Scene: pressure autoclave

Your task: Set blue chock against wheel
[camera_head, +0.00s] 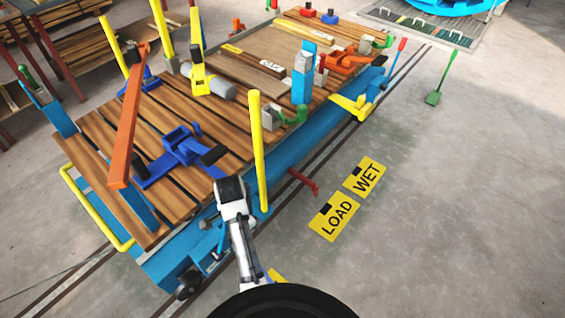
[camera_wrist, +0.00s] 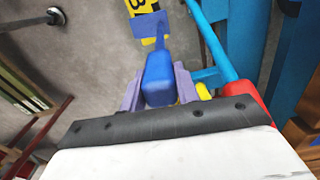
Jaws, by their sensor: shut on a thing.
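My gripper (camera_wrist: 157,88) shows in the wrist view with its two grey-purple fingers closed on either side of a blue block, which I take to be the blue chock (camera_wrist: 160,76). A thin blue neck and flat blue piece extend beyond the block, over a yellow lettered plate (camera_wrist: 145,8). In the head view, my white arm reaches beside the cart's near side, and the fingers and chock cannot be made out. A dark wheel (camera_head: 188,285) shows low at the cart's near end, apart from my arm in the picture.
The blue cart (camera_head: 160,262) has a slatted wooden deck with coloured clamps. A yellow post (camera_head: 258,150) rises beside my arm. A red handle (camera_head: 304,182) sticks out from its side.

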